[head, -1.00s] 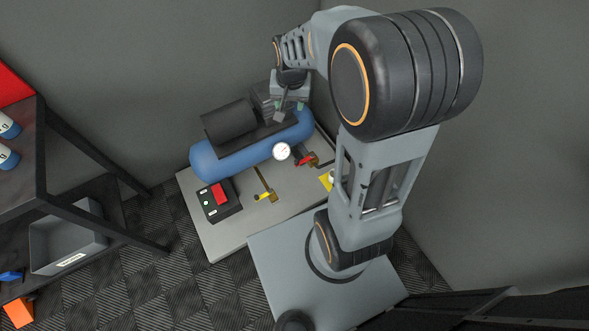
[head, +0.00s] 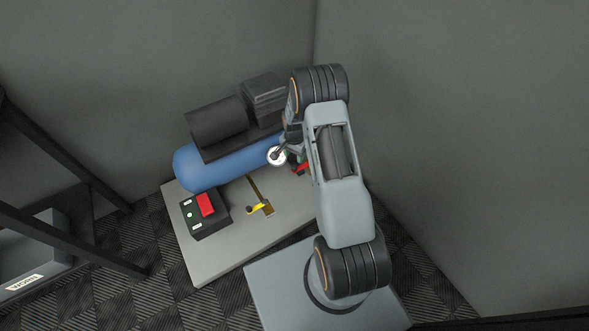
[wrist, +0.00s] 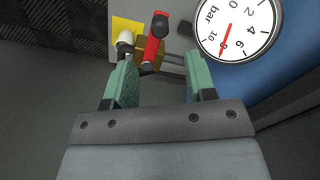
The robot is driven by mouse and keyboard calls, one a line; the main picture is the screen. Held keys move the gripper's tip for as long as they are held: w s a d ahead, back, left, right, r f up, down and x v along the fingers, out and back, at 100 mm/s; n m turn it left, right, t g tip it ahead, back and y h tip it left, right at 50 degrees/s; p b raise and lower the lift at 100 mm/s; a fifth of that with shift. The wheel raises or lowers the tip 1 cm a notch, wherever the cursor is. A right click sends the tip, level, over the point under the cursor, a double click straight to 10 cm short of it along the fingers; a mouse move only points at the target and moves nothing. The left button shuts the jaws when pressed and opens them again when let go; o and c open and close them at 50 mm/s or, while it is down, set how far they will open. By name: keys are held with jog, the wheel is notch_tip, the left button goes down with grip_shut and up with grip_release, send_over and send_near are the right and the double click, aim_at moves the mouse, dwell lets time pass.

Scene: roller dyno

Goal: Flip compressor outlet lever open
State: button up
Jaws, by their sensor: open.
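A red lever (head: 301,168) on a brass valve sits beside the round white gauge (head: 277,156) at the front of the blue compressor tank (head: 215,168). In the wrist view the red lever (wrist: 153,42) has a dark rounded end and lies just beyond my gripper (wrist: 160,68), nearer the left finger. The jaws are open with green pads and hold nothing. In the head view my gripper (head: 289,147) is above the gauge and lever, partly hidden by my arm. A second valve with a yellow lever (head: 257,208) stands on the grey base to the left.
A black switch box (head: 207,225) with a red rocker is at the base's left. The gauge (wrist: 236,28) is close to the right finger. A yellow plate (wrist: 125,28) and a white fitting (wrist: 125,42) are near the lever. Walls stand behind and right.

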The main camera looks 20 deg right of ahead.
aim_at(294, 166)
notch_tip(294, 166, down, 8)
jog(key=shift+f+b, duration=0.25)
jog(key=shift+b, duration=0.95)
jog(key=shift+c, duration=0.3)
grip_shut()
